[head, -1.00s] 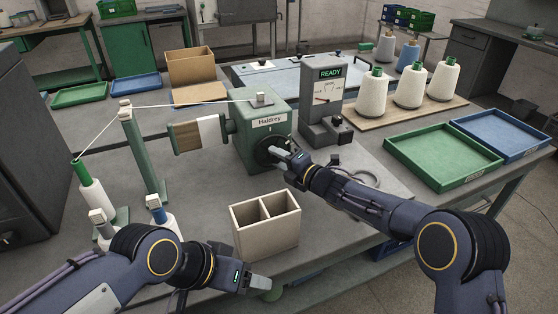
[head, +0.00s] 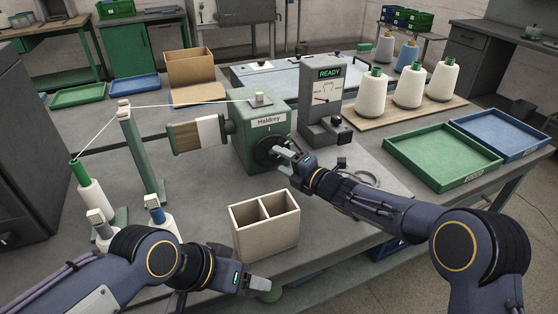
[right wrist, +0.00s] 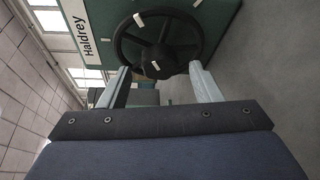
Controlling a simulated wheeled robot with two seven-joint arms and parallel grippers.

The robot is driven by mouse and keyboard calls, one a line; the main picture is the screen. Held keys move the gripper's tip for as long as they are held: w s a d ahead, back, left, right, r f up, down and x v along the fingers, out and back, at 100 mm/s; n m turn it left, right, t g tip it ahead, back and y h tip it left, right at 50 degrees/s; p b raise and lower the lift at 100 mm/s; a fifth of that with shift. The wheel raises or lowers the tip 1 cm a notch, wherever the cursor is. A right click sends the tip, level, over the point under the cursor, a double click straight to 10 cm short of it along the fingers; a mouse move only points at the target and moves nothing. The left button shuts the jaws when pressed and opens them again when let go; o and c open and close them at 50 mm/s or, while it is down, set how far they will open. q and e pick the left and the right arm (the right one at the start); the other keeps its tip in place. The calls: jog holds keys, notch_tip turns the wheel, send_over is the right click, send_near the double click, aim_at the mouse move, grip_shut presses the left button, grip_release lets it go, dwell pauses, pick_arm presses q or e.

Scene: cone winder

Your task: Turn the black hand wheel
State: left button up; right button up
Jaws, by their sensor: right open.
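The black hand wheel (head: 264,153) is on the front face of the green "Haldrey" winder (head: 250,130). In the right wrist view the spoked wheel (right wrist: 158,42) faces me, with pale marks on its rim and hub. My right gripper (head: 285,153) is just in front of the wheel at its right. In the right wrist view the right gripper (right wrist: 162,82) is open, its two fingers apart below the hub with nothing between them; whether they touch the rim is unclear. My left gripper (head: 260,283) is low at the table's front edge, away from the wheel; its jaw gap is not clear.
A beige two-compartment box (head: 265,228) stands in front of the winder. The grey control post (head: 322,100) reading READY is right of it. A thread runs from the winder to a green post (head: 142,155) and yarn cones at left. A green tray (head: 442,158) lies right.

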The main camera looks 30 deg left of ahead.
jog(key=v, duration=0.5)
jog(key=shift+s+d, duration=0.1)
jog(key=shift+d, duration=0.25)
jog(key=shift+f, duration=0.1)
